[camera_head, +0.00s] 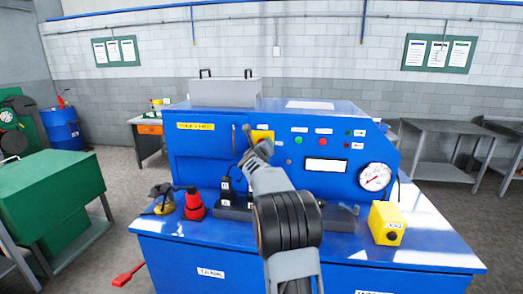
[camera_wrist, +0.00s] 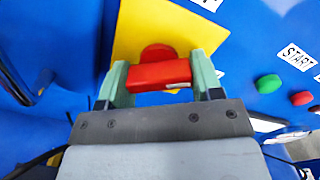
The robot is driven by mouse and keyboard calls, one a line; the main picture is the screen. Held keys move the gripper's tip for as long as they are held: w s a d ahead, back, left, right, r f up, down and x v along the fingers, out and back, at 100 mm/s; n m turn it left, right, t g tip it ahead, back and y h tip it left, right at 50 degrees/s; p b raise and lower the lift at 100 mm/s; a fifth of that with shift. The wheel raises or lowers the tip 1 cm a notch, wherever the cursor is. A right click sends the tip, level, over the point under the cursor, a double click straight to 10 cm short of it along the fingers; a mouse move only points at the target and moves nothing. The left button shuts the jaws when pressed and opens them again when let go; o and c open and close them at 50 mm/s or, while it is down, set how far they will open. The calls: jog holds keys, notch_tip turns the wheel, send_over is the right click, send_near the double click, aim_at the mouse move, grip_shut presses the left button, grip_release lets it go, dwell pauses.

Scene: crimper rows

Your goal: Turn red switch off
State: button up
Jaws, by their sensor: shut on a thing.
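The red switch (camera_wrist: 157,74) is a red handle on a yellow plate (camera_wrist: 150,30) on the blue machine's front panel. In the wrist view my gripper (camera_wrist: 160,78) has one finger at each end of the red handle and is shut on it. The handle lies roughly level across the plate, slightly tilted. In the head view my gripper (camera_head: 252,148) reaches the yellow plate (camera_head: 262,136) and my arm hides most of the switch.
A green button (camera_head: 298,140), a red button (camera_head: 322,142) and a gauge (camera_head: 374,177) are on the panel to the right. A yellow box (camera_head: 386,223), a red plug (camera_head: 194,205) and black blocks stand on the blue bench (camera_head: 170,240).

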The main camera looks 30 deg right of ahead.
jog(key=n, duration=0.5)
jog(key=shift+r+n, duration=0.1)
jog(key=shift+n, duration=0.2)
jog(key=n+p, duration=0.1)
jog(key=n, duration=0.4)
jog(key=shift+n+p, duration=0.3)
jog(key=shift+n, duration=0.1)
jog(key=o, duration=0.9)
jog(key=b+v, duration=0.4)
jog(key=v, duration=0.9)
jog(key=shift+s+a+r, duration=0.1)
jog(key=shift+s+a, duration=0.15)
jog(key=shift+s, duration=0.1)
